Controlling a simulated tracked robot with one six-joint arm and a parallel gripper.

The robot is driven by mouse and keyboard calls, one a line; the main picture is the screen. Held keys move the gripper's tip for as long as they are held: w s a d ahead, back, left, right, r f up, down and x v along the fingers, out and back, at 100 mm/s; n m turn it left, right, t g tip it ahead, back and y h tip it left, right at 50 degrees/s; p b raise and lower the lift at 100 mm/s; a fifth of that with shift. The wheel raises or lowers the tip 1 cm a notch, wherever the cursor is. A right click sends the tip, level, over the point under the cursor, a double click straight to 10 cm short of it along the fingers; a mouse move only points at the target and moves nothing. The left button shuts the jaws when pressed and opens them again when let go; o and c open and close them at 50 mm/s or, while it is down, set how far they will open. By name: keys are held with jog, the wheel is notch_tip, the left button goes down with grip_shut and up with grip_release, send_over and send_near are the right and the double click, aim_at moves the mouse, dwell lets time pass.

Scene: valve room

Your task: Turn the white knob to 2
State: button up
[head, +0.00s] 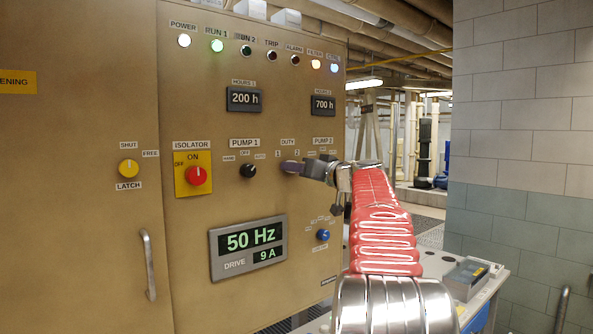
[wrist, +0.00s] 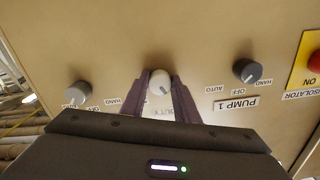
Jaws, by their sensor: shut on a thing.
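The white knob (wrist: 160,82) shows in the wrist view between the two dark fingers of my gripper (wrist: 159,92). The fingers are shut on it, one on each side. A small dark mark shows on its face, but I cannot tell which number it points to. In the head view my gripper (head: 291,167) is at the panel below the DUTY label (head: 287,142). The numbers 1 and 2 (head: 296,152) stand just above it. The knob itself is hidden there behind the fingers.
The black PUMP 1 knob (head: 248,171) is to the left, and the red isolator knob (head: 197,175) on its yellow plate is further left. In the wrist view, a grey knob (wrist: 78,93) sits on the other side.

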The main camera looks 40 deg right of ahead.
jog(key=shift+m, duration=7.4)
jog(key=shift+d, duration=0.1)
jog(key=o, duration=0.8)
jog(key=shift+o, duration=1.4)
